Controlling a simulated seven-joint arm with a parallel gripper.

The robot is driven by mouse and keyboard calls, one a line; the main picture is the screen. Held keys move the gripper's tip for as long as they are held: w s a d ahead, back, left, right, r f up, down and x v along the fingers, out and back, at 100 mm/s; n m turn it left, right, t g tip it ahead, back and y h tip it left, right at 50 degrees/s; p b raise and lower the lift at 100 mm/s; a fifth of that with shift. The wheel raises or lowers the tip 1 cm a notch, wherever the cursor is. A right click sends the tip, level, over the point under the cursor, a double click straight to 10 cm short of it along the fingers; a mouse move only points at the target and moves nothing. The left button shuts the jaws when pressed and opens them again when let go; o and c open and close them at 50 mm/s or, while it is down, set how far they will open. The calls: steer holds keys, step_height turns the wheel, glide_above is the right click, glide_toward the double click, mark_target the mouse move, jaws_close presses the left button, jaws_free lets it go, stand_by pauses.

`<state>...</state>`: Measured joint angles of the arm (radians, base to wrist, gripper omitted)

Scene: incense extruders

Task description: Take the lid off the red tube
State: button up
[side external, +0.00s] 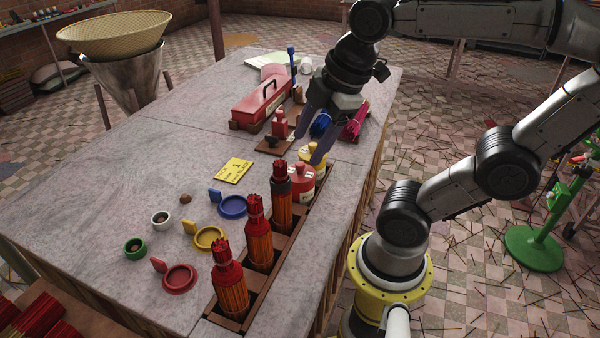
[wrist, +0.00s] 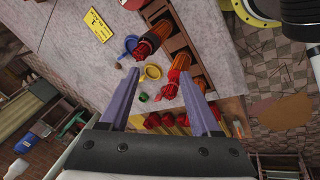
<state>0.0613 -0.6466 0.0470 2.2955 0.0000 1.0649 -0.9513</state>
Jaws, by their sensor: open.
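A short red tube (side external: 302,186) with a pale label and a red top stands in the wooden rack (side external: 262,275). It is behind the amber tubes and in front of a yellow-topped tube (side external: 312,158). I cannot make out the edge between its lid and body. My gripper (side external: 314,140) is open and empty, pointing down above the far end of the rack, apart from the red tube in the picture. In the wrist view its two fingers (wrist: 157,104) are spread with nothing held between them; I cannot identify the red tube there.
Three amber tubes of red sticks (side external: 259,240) stand upright in the rack. A red toolbox (side external: 262,104) and blue and magenta bundles (side external: 355,122) lie behind. The table's left side is mostly clear.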

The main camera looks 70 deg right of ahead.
steer(key=w+d+r+n+g, duration=0.1)
steer(key=w+d+n+g, duration=0.2)
steer(key=w+d+n, duration=0.35)
steer(key=m+g, duration=0.1)
steer(key=m, duration=0.1)
glide_toward(300, 163)
step_height(300, 163, down, 9)
steer(key=shift+w+d+r, duration=0.1)
steer(key=shift+r, duration=0.1)
jaws_close()
